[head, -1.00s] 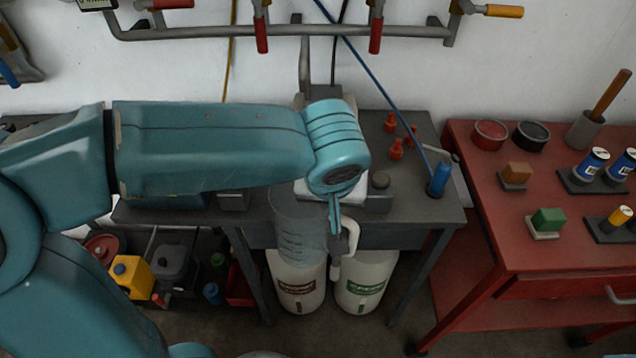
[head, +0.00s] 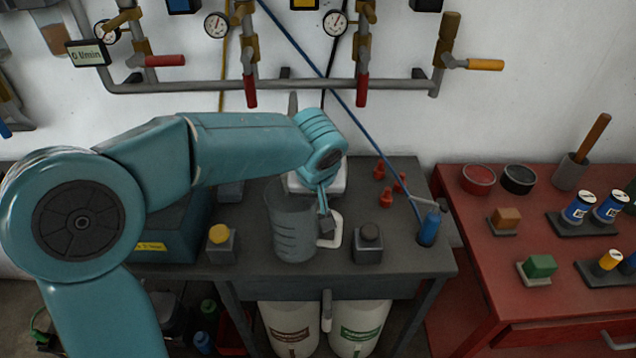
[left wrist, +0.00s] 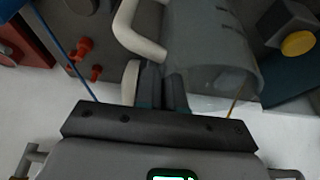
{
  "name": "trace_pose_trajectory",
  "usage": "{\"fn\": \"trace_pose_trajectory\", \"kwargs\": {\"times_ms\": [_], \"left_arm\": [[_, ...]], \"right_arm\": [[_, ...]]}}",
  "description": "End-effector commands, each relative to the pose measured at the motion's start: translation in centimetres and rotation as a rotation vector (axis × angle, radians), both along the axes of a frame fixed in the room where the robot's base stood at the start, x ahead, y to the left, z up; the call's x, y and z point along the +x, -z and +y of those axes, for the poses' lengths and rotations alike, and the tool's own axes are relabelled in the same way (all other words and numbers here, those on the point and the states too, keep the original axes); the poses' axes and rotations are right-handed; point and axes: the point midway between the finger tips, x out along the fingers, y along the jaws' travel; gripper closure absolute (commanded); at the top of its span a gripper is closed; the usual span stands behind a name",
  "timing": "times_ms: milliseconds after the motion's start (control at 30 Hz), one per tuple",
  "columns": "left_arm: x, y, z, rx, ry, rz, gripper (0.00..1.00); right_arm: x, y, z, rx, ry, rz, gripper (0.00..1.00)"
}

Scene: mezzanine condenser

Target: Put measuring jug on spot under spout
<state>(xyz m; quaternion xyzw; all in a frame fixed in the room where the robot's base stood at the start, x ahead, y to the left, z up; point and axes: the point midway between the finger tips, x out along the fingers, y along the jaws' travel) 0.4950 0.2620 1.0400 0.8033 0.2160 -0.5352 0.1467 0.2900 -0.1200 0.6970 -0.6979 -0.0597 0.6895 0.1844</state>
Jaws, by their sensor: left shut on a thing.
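The measuring jug (head: 293,228) is a translucent grey vessel with dark level marks and a white handle (head: 336,232). In the head view it is upright over the front of the dark bench (head: 405,268); I cannot tell if its base touches the top. My left gripper (head: 325,210) is shut on the handle. In the left wrist view the jug (left wrist: 212,50) is beside the closed fingers (left wrist: 162,85). A white pad (head: 335,180) lies behind the jug, partly hidden by my arm. The spout is not clearly seen. My right gripper is not in view.
A yellow-button box (head: 220,244) stands left of the jug and a dark-knob box (head: 369,243) right of it. Red fittings (head: 386,198) and a blue bottle (head: 429,228) are further right. Valve pipes (head: 300,86) run along the wall. A red table (head: 480,230) adjoins.

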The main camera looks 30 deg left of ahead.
Motion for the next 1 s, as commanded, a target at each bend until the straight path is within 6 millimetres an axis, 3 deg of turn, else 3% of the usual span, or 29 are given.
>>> {"fn": "trace_pose_trajectory", "kwargs": {"times_ms": [200,300,700,733,800,1000], "left_arm": [[3.6,-0.2,2.0,0.001,-0.004,0.002,1.00],[3.4,1.3,1.8,0.001,-0.001,0.002,1.00],[3.3,2.0,1.8,0.000,-0.001,-0.001,1.00],[3.3,1.8,1.8,0.000,-0.001,0.000,0.83],[3.3,1.8,1.8,0.000,-0.001,0.000,0.67],[3.3,1.8,1.8,0.000,-0.001,0.000,0.67]], "right_arm": [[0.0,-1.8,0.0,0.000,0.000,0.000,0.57],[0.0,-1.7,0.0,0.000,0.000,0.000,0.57],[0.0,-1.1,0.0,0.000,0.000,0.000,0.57],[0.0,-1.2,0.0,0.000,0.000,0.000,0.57],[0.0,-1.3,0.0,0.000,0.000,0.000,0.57],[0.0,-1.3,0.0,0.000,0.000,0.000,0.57]]}}
